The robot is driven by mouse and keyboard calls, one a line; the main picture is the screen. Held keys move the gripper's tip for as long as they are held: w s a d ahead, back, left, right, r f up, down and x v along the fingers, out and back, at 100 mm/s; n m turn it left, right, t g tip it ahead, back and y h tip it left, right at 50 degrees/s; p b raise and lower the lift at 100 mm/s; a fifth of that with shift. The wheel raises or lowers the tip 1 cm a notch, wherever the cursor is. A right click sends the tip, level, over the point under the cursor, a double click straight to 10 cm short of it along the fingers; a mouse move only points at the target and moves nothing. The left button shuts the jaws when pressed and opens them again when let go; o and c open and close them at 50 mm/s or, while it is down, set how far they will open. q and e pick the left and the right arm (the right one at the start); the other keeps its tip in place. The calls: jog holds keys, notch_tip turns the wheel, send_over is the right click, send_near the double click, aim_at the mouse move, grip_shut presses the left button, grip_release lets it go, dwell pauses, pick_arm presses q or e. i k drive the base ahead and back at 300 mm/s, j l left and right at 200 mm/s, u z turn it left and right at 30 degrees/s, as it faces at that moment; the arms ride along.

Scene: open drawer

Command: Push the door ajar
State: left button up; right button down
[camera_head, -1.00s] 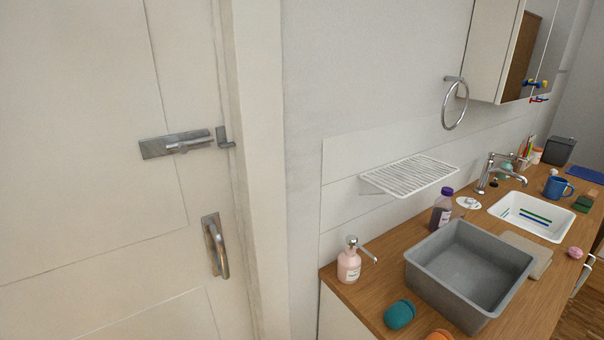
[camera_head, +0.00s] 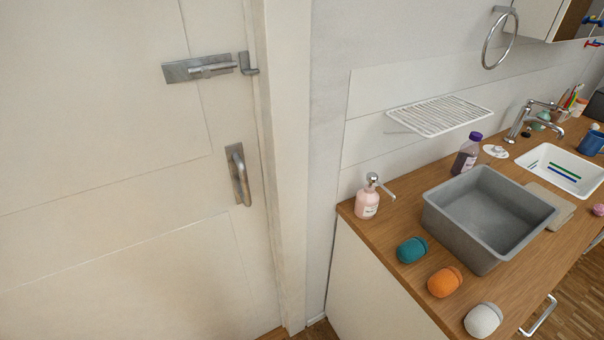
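The cream panelled door (camera_head: 110,130) fills the left of the head view and stands flush in its frame (camera_head: 287,170), so it looks closed. A metal slide bolt (camera_head: 200,68) is mounted high on the door, and its bar reaches toward a catch (camera_head: 248,63) at the door's edge. I cannot tell for sure whether the bar sits in the catch. A metal pull handle (camera_head: 238,176) is fixed upright below the bolt. Neither of my grippers shows in the view.
To the right of the door, a wooden counter (camera_head: 400,285) holds a grey basin (camera_head: 487,215), a pink soap dispenser (camera_head: 367,197), a purple-capped bottle (camera_head: 467,155), and teal (camera_head: 411,250), orange (camera_head: 444,282) and white (camera_head: 483,320) rounded items. A wire rack (camera_head: 440,115) hangs above. No object shows before the door.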

aim_at(133, 206)
jog(key=u, duration=1.55)
